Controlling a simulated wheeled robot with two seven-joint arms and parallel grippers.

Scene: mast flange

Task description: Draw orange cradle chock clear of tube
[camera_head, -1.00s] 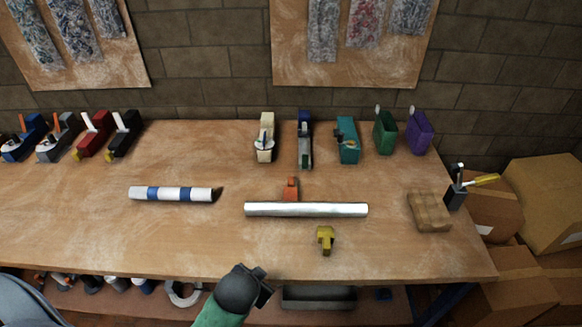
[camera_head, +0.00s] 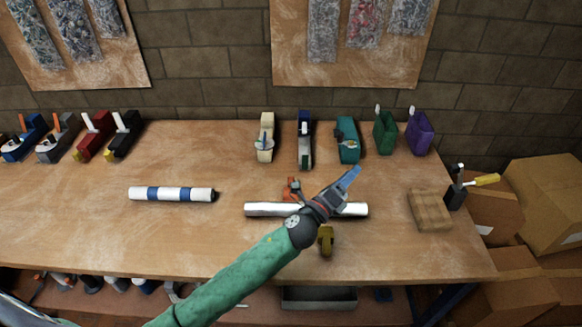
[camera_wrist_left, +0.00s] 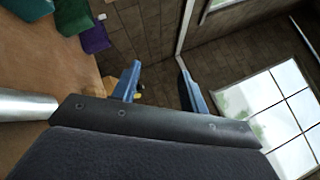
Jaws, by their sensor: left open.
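The orange cradle chock (camera_head: 291,190) is on the workbench behind the white metallic tube (camera_head: 265,209), at the tube's left half. Whether it touches the tube is hard to tell. My left gripper (camera_head: 352,177) reaches over the tube's right half, with its blue fingers pointing up and right, right of the orange chock. In the left wrist view its blue fingers (camera_wrist_left: 158,85) are apart with nothing between them. The tube's end (camera_wrist_left: 28,105) shows there at the left. A yellow chock (camera_head: 326,240) stands in front of the tube, partly behind my wrist. My right gripper is not seen.
A blue-and-white striped tube (camera_head: 172,194) lies to the left. A wooden block (camera_head: 428,210) and a dark tool holder (camera_head: 455,196) are at the right. Planes and several coloured tools, including a teal one (camera_head: 347,140), line the back. Bench between the tubes is clear.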

